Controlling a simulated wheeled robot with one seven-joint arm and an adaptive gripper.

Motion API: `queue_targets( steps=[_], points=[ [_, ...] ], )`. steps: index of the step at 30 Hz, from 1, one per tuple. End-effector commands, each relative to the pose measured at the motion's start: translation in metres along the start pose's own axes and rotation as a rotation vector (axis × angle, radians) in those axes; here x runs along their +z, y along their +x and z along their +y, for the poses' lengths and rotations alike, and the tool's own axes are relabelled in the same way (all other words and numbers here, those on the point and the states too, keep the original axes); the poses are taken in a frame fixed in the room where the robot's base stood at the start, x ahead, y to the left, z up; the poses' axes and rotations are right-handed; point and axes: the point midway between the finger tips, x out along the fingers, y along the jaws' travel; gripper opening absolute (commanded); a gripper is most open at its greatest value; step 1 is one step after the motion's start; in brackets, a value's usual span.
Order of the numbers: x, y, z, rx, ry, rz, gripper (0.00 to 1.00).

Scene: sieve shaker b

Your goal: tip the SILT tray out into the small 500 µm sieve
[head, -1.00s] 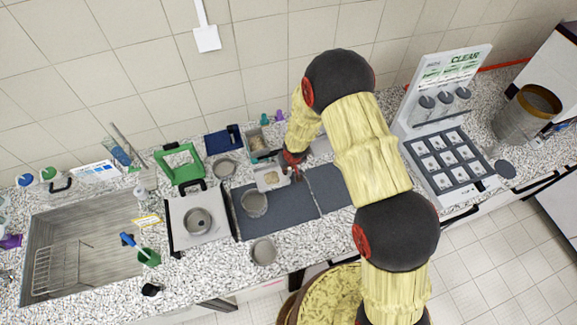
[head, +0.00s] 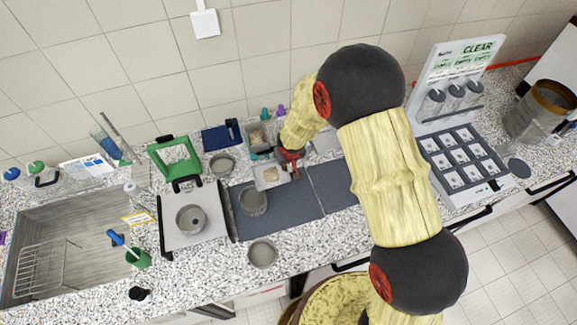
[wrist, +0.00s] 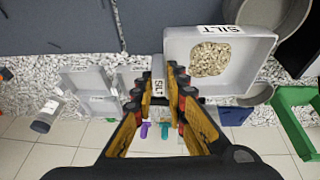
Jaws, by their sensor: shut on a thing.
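My gripper (head: 292,158) is shut at the back right edge of the SILT tray (head: 284,181), a small pale grey tray with beige grains in it. A round grey sieve or pan (head: 253,201) stands on the mat just left of the tray. Similar round pans are on the plate at left (head: 191,219), at the front (head: 262,254) and behind (head: 222,164). No size marking is readable.
A second tray with grains (head: 257,136) stands behind the SILT tray. A green frame (head: 177,158) and a sink (head: 60,240) are at left. A rack marked CLEAR (head: 455,110) is at right. The dark mat (head: 290,209) is bare right of the round pan.

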Motion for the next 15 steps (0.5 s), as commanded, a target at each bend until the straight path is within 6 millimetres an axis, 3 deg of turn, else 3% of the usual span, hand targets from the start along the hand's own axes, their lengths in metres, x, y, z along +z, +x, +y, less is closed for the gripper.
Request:
queue_targets(
  steps=[15],
  points=[
    [0.0027, -0.0022, -0.0064, 0.046, -0.015, 0.028, 0.0]
  ],
)
